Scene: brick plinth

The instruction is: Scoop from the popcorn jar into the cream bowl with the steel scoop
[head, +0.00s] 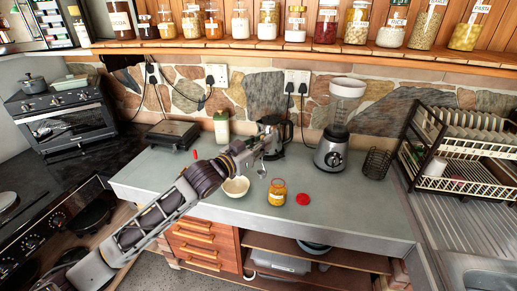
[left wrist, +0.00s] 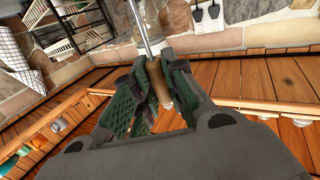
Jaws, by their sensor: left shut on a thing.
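My left gripper (head: 268,137) is above the counter, shut on the steel scoop (head: 262,170). In the left wrist view the gripper (left wrist: 165,80) closes its green-padded fingers around the scoop's brown handle, and the steel shaft (left wrist: 143,28) runs out beyond them. In the head view the scoop hangs above the counter, between the bowl and the jar; whether it holds anything is too small to tell. The cream bowl (head: 236,188) stands on the counter, partly behind my left arm. The popcorn jar (head: 277,193), with yellow contents, stands open to its right. My right gripper is out of view.
A red lid (head: 303,199) lies right of the jar. A blender (head: 333,150), dark kettle (head: 276,133) and wire holder (head: 377,163) stand behind. A dish rack (head: 455,155) is at right. The counter's right front (head: 365,212) is clear.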

